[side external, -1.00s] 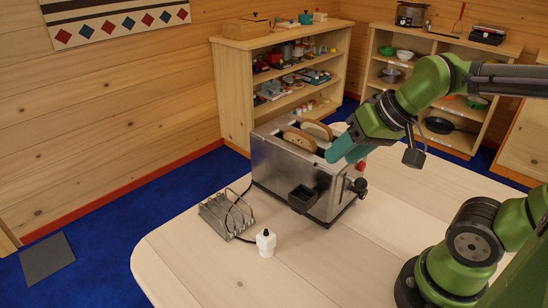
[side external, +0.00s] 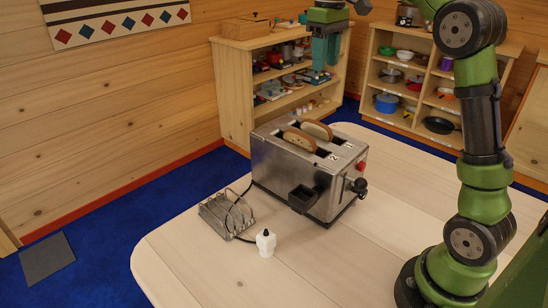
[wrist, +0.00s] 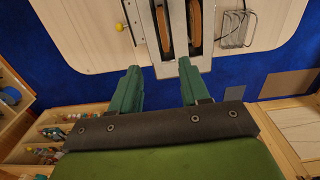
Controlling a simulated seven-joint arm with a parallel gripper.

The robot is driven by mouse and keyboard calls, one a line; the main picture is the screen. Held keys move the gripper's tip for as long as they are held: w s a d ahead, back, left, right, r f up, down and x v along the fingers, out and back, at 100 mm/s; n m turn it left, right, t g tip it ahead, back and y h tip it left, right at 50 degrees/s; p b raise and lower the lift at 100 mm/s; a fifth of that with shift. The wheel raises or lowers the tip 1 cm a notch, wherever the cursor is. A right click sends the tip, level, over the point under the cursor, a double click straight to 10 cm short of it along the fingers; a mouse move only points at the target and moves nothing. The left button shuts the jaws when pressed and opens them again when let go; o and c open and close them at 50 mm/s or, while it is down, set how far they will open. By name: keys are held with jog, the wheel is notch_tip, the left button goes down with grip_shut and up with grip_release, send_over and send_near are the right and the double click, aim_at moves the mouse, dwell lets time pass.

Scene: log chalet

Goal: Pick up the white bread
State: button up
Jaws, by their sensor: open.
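A metal toaster (side external: 290,175) stands on the pale table. Two bread slices, a front one (side external: 300,140) and a back one (side external: 316,130), stick up from its slots. Both have brown crusts, and I cannot tell from colour which is the white bread. In the wrist view the toaster (wrist: 180,40) is ahead of the fingers, with one slice (wrist: 162,28) in the left slot and another (wrist: 195,20) in the right. My gripper (side external: 325,55) is open and empty, raised above and beyond the toaster, with teal fingers pointing down. Its fingertips (wrist: 158,68) are apart in the wrist view.
A wire rack (side external: 228,214) and a small white bottle (side external: 266,242) stand in front of the toaster, with a black cord near the rack. Loaded shelves (side external: 235,90) stand behind the table. The table is clear to the toaster's right.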

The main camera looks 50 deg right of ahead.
send_over(318, 122)
jog(key=f, duration=1.1)
jog(key=shift+s+d+f, duration=0.1)
jog(key=shift+d, duration=0.15)
jog(key=shift+a+f, duration=0.15)
jog(key=shift+f, duration=1.2)
jog(key=shift+a+f, duration=0.1)
jog(key=shift+f, duration=1.25)
jog(key=shift+c, duration=0.3)
